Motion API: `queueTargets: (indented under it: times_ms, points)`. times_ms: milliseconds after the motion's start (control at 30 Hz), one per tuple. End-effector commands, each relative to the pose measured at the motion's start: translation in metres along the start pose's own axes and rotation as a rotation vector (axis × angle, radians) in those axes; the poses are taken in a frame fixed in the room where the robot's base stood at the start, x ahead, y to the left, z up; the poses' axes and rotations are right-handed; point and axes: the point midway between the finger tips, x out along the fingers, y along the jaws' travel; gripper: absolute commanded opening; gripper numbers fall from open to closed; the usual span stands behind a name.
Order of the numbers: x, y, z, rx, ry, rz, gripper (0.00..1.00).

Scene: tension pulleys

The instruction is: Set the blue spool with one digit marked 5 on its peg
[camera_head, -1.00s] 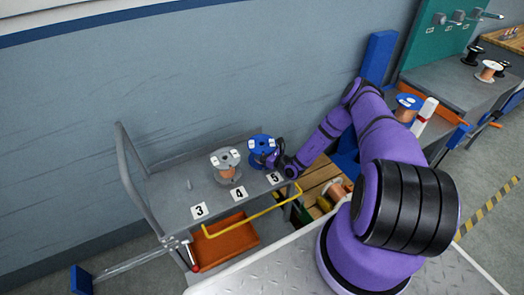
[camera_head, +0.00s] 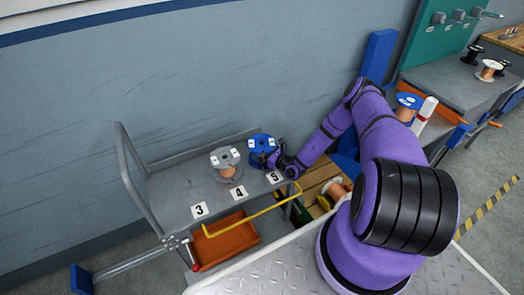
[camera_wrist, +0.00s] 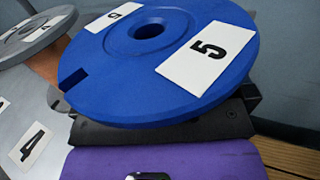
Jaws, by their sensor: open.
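The blue spool (camera_head: 262,146) stands upright on the grey cart at the back right, behind the floor label 5 (camera_head: 274,178). In the wrist view its blue top flange (camera_wrist: 150,60) fills the picture, with a white tag marked 5 and a centre hole. The spool's peg is hidden, and I cannot tell from the hole how the spool sits on it. My gripper (camera_head: 272,158) is open at the spool's right side, below the top flange. In the wrist view its dark body (camera_wrist: 150,132) shows under the flange edge, and the fingertips are hidden.
A grey-topped copper spool (camera_head: 226,162) stands close left, behind label 4 (camera_head: 239,193). A bare peg (camera_head: 189,184) stands behind label 3 (camera_head: 199,209). A yellow rail (camera_head: 255,215) runs along the cart's front. Another blue-topped spool (camera_head: 408,101) stands on the right bench.

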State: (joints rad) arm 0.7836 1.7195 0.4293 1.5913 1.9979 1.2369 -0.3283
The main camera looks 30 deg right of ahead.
Motion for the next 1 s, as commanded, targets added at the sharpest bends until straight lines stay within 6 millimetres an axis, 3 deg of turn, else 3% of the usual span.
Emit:
queueTargets:
  times_ms: [500, 700, 1000]
  points:
    - [-0.086, -0.001, 0.000, 0.000, 0.000, -0.001, 1.00]
    - [-0.100, 0.000, 0.000, -0.001, -0.001, 0.000, 1.00]
    - [-0.101, 0.000, 0.000, -0.001, -0.001, 0.000, 1.00]
